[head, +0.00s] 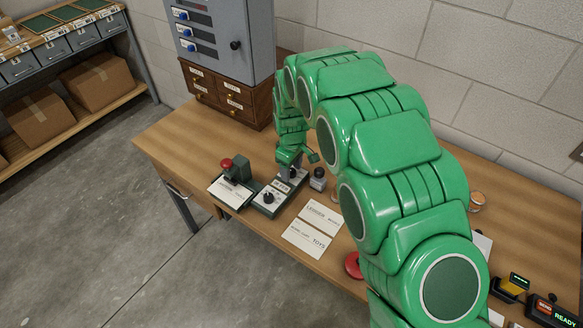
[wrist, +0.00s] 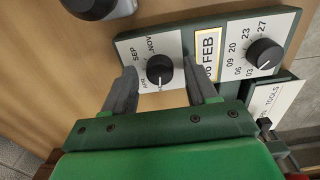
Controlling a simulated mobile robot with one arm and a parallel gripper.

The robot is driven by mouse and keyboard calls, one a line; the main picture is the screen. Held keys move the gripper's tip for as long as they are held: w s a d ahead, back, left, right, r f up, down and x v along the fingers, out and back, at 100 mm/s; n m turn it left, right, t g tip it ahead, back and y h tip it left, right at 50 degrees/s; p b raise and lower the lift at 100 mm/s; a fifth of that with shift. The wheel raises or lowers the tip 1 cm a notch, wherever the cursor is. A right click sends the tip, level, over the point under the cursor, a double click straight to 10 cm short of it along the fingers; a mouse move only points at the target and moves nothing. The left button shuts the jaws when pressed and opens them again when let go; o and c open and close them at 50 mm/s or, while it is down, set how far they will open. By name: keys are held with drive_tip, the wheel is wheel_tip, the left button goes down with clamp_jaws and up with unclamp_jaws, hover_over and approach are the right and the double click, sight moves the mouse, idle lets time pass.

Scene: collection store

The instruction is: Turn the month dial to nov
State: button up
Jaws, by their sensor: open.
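The dial box (head: 266,212) is a dark green block with a white face on the wooden table. In the wrist view its month dial (wrist: 160,70) is a round black knob with SEP and NOV printed around it. A light mark on the knob seems to point toward the picture bottom. The yellow-framed window (wrist: 208,56) reads FEB. The day dial (wrist: 265,54), with several numbers around it, is to the right. My gripper (wrist: 160,68) is open, a finger on each side of the month dial; I cannot tell whether they touch it. In the head view my gripper (head: 293,164) is over the box's far end.
A red-knobbed stamp press (head: 236,170) stands left of the box. A small dark-topped grey item (head: 318,179) stands close on the right. Printed cards (head: 311,228) lie in front. A wooden drawer unit (head: 225,95) under a grey cabinet (head: 225,40) stands behind.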

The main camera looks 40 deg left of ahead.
drive_tip(key=c, duration=1)
drive_tip(key=shift+c, duration=0.2)
